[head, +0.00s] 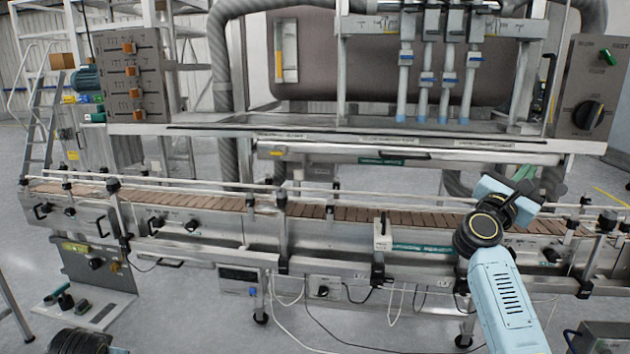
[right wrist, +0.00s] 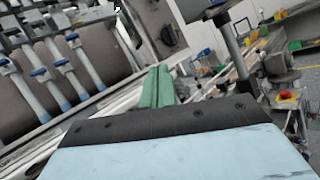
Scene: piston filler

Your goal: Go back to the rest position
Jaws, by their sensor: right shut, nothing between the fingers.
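My right arm reaches up from the lower right in the head view. Its gripper (head: 524,186) is in front of the right part of the conveyor, below the filler's nozzles. In the right wrist view the two green fingers (right wrist: 157,88) lie side by side, shut and empty. They point toward the machine, and I cannot tell how close they are to it. My left gripper does not show in either view.
The conveyor (head: 345,214) with guide rails crosses the head view. Above it are several filling nozzles (head: 425,85). A control box with a black knob (head: 587,118) stands at right, and a panel with orange switches (head: 131,72) at left. Grey floor (head: 190,318) is open in front.

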